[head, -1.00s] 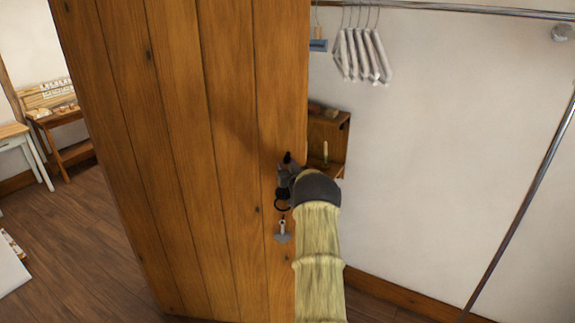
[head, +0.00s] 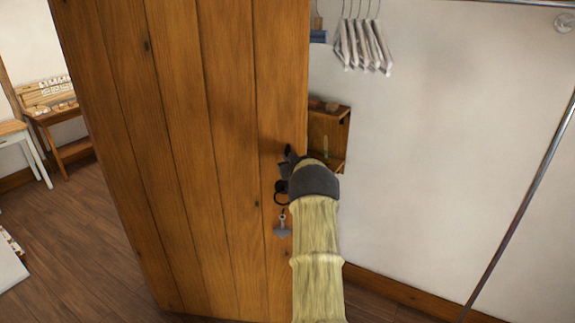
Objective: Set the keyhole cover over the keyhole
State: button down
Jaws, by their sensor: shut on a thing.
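My gripper (head: 286,168) is close to the right edge of the brown plank door (head: 180,150). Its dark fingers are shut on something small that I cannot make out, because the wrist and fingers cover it. Below the ring, a small grey metal fitting (head: 282,230) with a lighter round top hangs or sits against the door. I cannot tell whether this fitting is the keyhole cover or the plate around the keyhole. The keyhole itself is not clear at this size.
Right of the door, a small wooden wall shelf (head: 333,130) holds a candle. White hangers (head: 362,46) hang from a metal rail above. A slanting metal pole (head: 520,210) stands at the right. A wooden bench (head: 55,115) is at the far left.

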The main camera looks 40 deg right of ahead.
jog(key=shift+s+d+r+n, duration=0.1)
jog(key=shift+n, duration=0.5)
jog(key=c, duration=1.4)
grip_release()
jog(key=shift+c, duration=0.2)
jog(key=shift+b, duration=0.3)
jog(key=b+v, duration=0.6)
jog(key=v, duration=1.1)
jog(key=shift+r, duration=0.35)
jog(key=shift+s, duration=0.15)
